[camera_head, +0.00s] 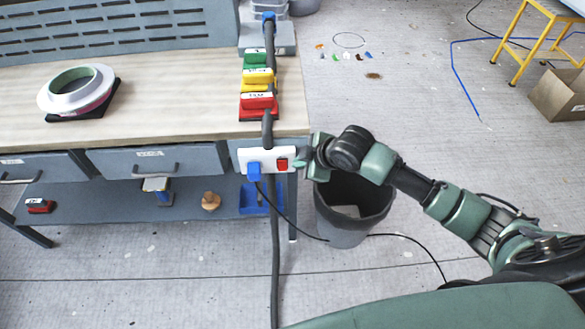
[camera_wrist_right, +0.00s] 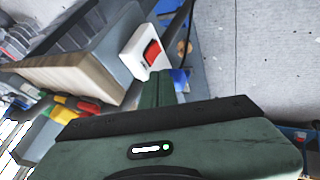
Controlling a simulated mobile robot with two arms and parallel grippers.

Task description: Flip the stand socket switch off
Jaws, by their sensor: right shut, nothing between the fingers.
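The white stand socket (camera_head: 264,161) is fixed on the front edge of the workbench, with a blue plug (camera_head: 254,172) in its left part and a red switch (camera_head: 282,164) at its right. My right gripper (camera_head: 299,163) is shut and empty, its fingertips just right of the red switch. I cannot tell whether they touch it. In the right wrist view the socket (camera_wrist_right: 133,54) and red switch (camera_wrist_right: 152,52) show beyond the shut fingers (camera_wrist_right: 158,82). My left gripper is not in view.
The workbench (camera_head: 180,110) carries green, yellow and red blocks (camera_head: 258,101) and a white ring mould (camera_head: 76,88). A grey bin (camera_head: 345,235) stands below my right gripper. A black cable (camera_head: 300,229) runs from the plug across the floor.

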